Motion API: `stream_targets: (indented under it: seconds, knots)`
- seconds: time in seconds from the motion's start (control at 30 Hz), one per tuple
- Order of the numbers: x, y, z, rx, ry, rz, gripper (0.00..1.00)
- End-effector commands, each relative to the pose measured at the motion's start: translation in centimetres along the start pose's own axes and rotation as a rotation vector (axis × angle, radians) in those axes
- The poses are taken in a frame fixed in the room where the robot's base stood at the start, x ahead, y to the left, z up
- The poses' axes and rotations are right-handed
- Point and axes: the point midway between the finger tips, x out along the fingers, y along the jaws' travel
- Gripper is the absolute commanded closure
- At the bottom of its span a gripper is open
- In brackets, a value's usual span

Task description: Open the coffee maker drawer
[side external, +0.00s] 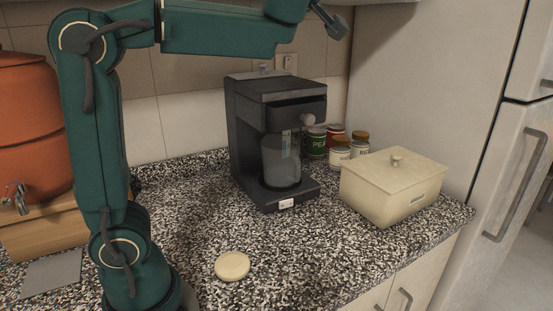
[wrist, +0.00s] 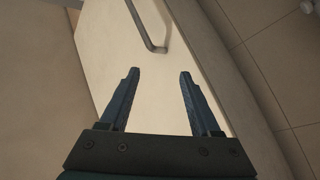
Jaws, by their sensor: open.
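The coffee maker (side external: 245,130) is dark grey and stands upright on the speckled counter in the side view. The coffee maker does not show there.
A cream lidded box (side external: 385,195) stands right of the coffee maker, with several cans and jars (side external: 340,150) behind it. A round pale lid (side external: 232,266) lies on the front counter. An orange dispenser (side external: 28,120) is at left, and a fridge (side external: 430,80) at right.

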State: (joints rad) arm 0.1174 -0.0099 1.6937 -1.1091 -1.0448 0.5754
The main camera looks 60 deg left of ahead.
Motion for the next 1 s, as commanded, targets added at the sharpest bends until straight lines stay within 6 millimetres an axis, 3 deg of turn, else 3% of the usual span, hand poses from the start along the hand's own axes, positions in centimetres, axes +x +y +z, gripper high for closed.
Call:
stream_targets:
  seconds: [0.17, 0.33, 0.47, 0.6, 0.8, 1.0]
  knots:
    - [0.9, -0.9, 4.2, 0.030, -0.004, -0.117, 0.36]
    - [0.4, -3.0, 10.2, 0.101, 0.002, -0.303, 0.36]
    - [-1.3, -5.2, 14.8, 0.183, 0.004, -0.446, 0.36]
    - [-4.2, -7.7, 19.2, 0.292, 0.011, -0.592, 0.36]
    - [-8.3, -10.7, 23.1, 0.432, 0.025, -0.741, 0.36]
    - [-9.9, -11.9, 24.2, 0.489, 0.033, -0.796, 0.36]
